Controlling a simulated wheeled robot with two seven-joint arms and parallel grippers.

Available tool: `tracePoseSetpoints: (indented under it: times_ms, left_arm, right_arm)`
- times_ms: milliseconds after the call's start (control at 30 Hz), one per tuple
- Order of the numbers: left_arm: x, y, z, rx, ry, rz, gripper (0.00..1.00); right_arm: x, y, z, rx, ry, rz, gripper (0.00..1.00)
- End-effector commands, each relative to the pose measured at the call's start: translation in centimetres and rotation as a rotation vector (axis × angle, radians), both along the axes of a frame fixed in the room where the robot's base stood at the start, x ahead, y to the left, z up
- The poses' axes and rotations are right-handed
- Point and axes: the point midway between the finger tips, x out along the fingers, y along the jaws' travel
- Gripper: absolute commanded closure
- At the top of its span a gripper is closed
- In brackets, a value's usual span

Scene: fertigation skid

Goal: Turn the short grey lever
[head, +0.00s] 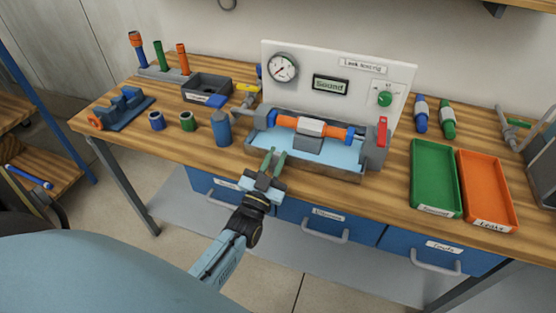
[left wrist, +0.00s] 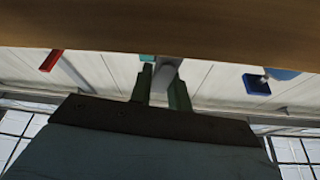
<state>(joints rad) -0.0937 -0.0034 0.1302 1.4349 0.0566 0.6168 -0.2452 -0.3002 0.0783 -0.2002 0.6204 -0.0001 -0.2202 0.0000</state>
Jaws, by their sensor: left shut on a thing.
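My left gripper (head: 272,158) comes in from the left with its green fingers at the front left edge of the blue water trough (head: 330,153). In the left wrist view the gripper (left wrist: 164,88) has its two fingers on either side of a short light grey piece (left wrist: 165,74), which I take to be the short grey lever. The gripper is shut on it. In the head view the lever is hidden or too small to make out between the fingers. How far the lever is turned cannot be told. My right gripper is not in view.
A leak testing panel (head: 345,65) with a gauge (head: 283,68) stands behind the trough. An orange and blue fitting (head: 312,127) is clamped across it, with a red lever (head: 382,130) at right. Green (head: 415,190) and orange (head: 505,185) trays lie right.

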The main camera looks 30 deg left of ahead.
Motion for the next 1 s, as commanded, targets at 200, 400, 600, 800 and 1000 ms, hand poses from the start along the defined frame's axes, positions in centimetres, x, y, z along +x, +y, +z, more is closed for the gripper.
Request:
tracePoseSetpoints:
  times_ms: [200, 400, 600, 800, 1000]
  left_arm:
    - [-0.08, 0.33, -0.04, -0.115, -0.025, 0.0, 1.0]
    - [-0.14, 0.53, -0.04, -0.172, -0.038, 0.0, 1.0]
    - [-0.16, 0.6, -0.05, -0.192, -0.043, 0.0, 1.0]
    - [-0.16, 0.6, -0.06, -0.195, -0.044, 0.0, 1.0]
    - [-0.16, 0.59, -0.06, -0.194, -0.044, 0.0, 0.74]
  right_arm:
    - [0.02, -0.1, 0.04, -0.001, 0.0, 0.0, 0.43]
    - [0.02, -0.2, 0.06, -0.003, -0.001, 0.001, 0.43]
    - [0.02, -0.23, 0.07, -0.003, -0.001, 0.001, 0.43]
    - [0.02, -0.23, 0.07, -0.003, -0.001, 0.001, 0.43]
    - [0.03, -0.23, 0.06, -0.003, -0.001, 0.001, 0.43]
